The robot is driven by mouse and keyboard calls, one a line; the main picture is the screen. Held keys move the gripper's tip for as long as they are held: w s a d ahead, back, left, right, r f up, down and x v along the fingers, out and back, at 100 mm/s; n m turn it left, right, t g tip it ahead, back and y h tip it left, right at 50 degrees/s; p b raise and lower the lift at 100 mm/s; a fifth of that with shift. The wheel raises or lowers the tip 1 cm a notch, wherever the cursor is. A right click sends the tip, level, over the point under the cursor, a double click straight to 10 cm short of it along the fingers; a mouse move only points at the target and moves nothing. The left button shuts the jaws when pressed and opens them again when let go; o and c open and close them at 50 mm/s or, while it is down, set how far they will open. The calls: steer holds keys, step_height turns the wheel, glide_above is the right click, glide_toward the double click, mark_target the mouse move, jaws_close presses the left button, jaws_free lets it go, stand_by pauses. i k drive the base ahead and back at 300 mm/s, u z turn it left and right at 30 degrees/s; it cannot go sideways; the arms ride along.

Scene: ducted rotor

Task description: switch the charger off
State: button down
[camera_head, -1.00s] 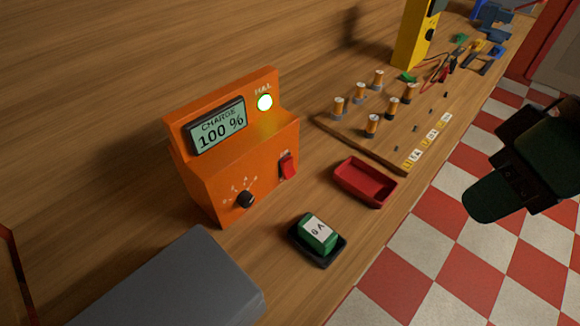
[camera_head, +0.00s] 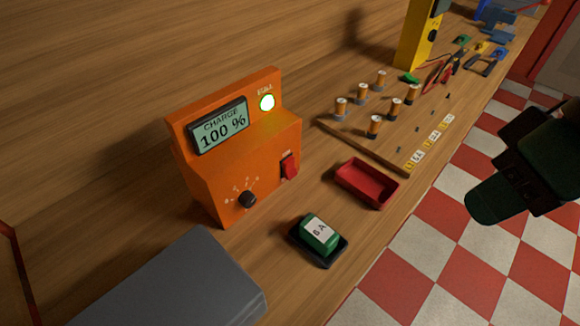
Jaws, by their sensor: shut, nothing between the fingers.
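The orange charger (camera_head: 215,183) stands on the wooden bench, left of the picture's middle. My gripper (camera_head: 485,207) is at the right edge, over the checkered floor, well apart from the charger. It is shut and empty.
A green pack marked 6A (camera_head: 320,233) sits in a black cradle before the charger. A red tray (camera_head: 367,183) lies behind it. A wooden board (camera_head: 360,145) with several orange cylinders, a yellow device (camera_head: 414,40) and tools stand farther back. A grey box (camera_head: 185,285) is at front left.

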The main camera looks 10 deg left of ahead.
mark_target(288, 164)
steer(key=u, duration=0.7)
steer(key=k, duration=0.3)
